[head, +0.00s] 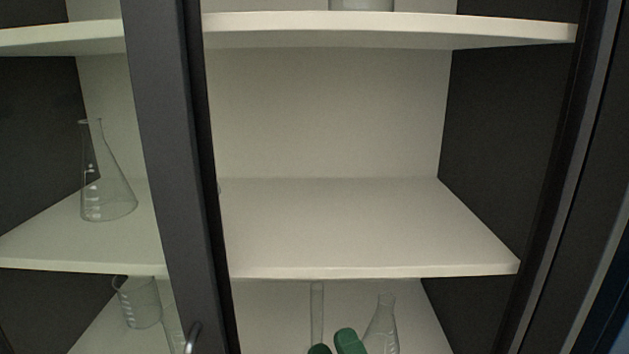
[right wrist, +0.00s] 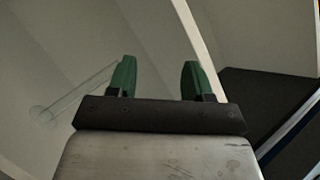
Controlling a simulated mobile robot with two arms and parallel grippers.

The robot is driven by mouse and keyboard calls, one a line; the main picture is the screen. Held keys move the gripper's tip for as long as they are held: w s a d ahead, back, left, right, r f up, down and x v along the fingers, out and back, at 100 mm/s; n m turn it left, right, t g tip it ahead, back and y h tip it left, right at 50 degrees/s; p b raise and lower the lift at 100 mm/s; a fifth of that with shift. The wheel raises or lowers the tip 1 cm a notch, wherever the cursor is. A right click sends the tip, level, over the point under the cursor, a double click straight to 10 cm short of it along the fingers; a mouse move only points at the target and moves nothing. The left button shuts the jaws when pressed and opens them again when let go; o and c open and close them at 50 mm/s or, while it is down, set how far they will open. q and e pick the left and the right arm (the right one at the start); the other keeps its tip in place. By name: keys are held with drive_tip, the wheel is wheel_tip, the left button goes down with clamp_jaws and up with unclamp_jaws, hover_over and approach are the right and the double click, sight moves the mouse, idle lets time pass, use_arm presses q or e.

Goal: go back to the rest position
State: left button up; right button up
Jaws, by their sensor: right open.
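My right gripper (head: 334,346) shows only as green fingertips at the bottom edge of the head view, in front of the lower shelf level. In the right wrist view its two green fingers (right wrist: 157,78) stand apart with nothing between them. It is open and empty. A tall glass tube (head: 317,308) and a glass flask (head: 385,322) stand near the fingers in the head view. The right wrist view shows a thin clear glass piece (right wrist: 72,94) left of the fingers. My left gripper is not in view.
The cabinet's middle shelf (head: 360,230) is bare on the right. An Erlenmeyer flask (head: 107,190) stands on its left. A beaker (head: 138,300) is below. A dark door frame (head: 170,150) crosses the opening; an upper shelf (head: 400,30) holds a cropped glass vessel (head: 361,5).

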drive_tip(key=s+d+f+n+g, duration=0.2)
drive_tip(key=s+f+n+g, duration=0.2)
drive_tip(key=f+n+g, duration=0.35)
drive_tip(key=s+d+f+n+g, duration=0.1)
drive_tip(key=s+f+n+g, duration=0.35)
drive_tip(key=f+n, duration=0.45)
drive_tip(key=s+d+f+n+g+h, duration=0.25)
drive_tip(key=s+d+f+h, duration=0.2)
drive_tip(key=d, duration=0.35)
drive_tip(key=s+d+f+n+g+h, duration=0.1)
drive_tip(key=s+d+f+g+h, duration=0.35)
drive_tip(key=s+d, duration=0.2)
wheel_tip(320, 180, down, 24)
drive_tip(key=s+d+f+g, duration=0.2)
drive_tip(key=s+d+f, duration=0.1)
drive_tip(key=s+f, duration=1.3)
drive_tip(key=shift+f+n+h, duration=0.3)
drive_tip(key=shift+f+h, duration=0.1)
drive_tip(key=shift+f, duration=0.4)
